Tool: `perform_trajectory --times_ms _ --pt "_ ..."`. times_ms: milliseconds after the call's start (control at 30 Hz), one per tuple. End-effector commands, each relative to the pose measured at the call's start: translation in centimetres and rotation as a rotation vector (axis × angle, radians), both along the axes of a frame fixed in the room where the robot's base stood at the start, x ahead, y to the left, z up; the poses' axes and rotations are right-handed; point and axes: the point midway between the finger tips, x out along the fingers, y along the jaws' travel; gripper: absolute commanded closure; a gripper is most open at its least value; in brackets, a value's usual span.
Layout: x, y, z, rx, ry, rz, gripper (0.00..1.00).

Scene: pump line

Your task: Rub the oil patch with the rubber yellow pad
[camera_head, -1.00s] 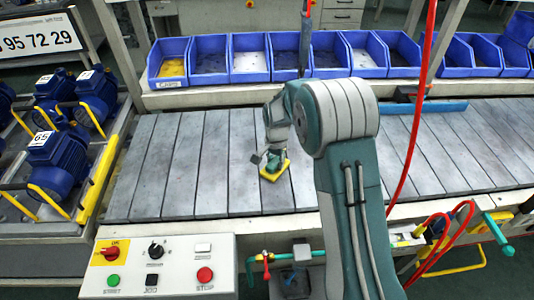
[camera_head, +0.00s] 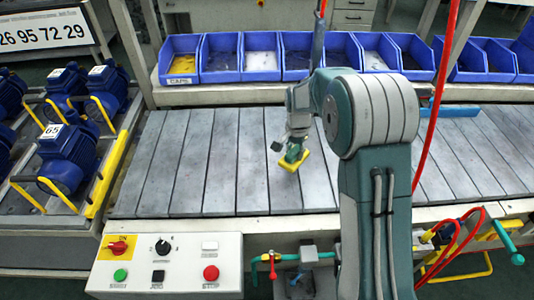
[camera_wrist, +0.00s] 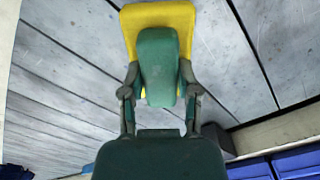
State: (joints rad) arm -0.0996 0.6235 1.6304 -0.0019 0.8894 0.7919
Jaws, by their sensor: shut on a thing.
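The yellow pad (camera_head: 286,164) with its green handle is in my gripper (camera_head: 292,150), over the middle of the grey slatted bench. In the wrist view the yellow pad (camera_wrist: 158,18) lies beyond the handle (camera_wrist: 158,68), and my gripper's two fingers (camera_wrist: 158,80) close on the handle's sides. The pad looks tilted in the head view. I cannot tell whether it touches the slats (camera_head: 225,165). I cannot make out a distinct oil patch; the slats show only faint dark smudges, and part of the bench is hidden behind my arm.
Blue bins (camera_head: 220,58) line a shelf behind the bench. A control panel (camera_head: 165,262) with buttons stands at the front left. Blue pumps (camera_head: 68,155) stand on a rack at left. A red hose (camera_head: 437,90) hangs right of my arm. The bench's left part is clear.

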Motion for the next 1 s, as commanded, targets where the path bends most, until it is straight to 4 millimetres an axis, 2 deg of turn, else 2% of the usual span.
perform_trajectory --times_ms 333,1000 --pt "-0.3 -1.3 2.9 0.004 -0.002 0.0 1.0" --pt "-0.4 -1.2 3.2 0.003 -0.001 0.001 1.0"
